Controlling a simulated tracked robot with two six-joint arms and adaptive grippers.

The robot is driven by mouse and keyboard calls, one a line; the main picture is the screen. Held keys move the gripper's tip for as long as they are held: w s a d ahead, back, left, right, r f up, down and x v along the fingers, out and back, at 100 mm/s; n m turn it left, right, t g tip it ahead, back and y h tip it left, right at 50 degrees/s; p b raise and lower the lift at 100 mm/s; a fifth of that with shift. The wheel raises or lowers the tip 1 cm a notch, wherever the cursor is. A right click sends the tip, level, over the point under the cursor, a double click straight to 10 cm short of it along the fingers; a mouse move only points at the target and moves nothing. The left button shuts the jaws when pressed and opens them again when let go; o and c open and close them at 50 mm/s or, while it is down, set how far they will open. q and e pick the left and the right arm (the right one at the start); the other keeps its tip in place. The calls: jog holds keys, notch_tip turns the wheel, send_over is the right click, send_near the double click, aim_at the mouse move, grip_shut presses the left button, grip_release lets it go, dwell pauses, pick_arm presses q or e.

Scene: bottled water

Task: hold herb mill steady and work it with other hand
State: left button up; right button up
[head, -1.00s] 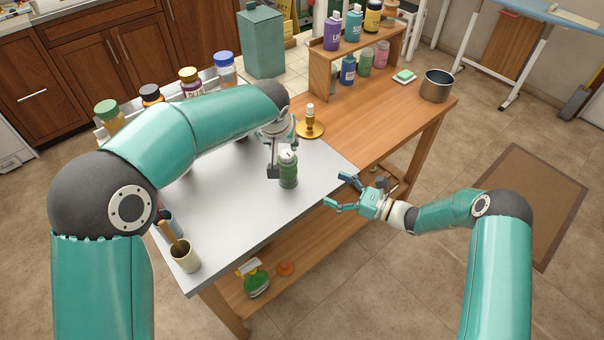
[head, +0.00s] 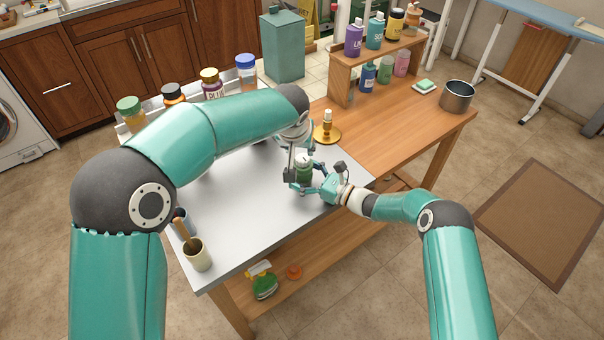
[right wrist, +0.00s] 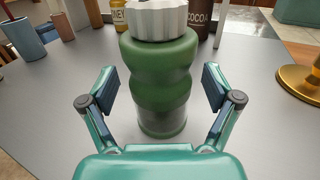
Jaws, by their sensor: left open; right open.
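The herb mill, a green wavy body with a silver cap, stands upright on the grey tabletop in the head view (head: 304,173). It is large and central in the right wrist view (right wrist: 160,75). My left gripper (head: 298,163) is open, close over the mill's upper left side; contact cannot be told. My right gripper (head: 309,178) comes in from the right, low at the mill. The right wrist view shows its open fingers (right wrist: 158,86) one on each side of the mill, with visible gaps.
A brass candle holder (head: 327,131) stands behind the mill, to the right. A utensil cup (head: 197,256) is at the near left edge. Several lidded jars line the back left. A wooden shelf (head: 343,80) with bottles and a metal pot (head: 457,95) are farther right.

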jog(key=c, duration=1.4)
jog(key=shift+o, duration=0.2)
jog(key=o, duration=0.5)
jog(key=c, duration=0.3)
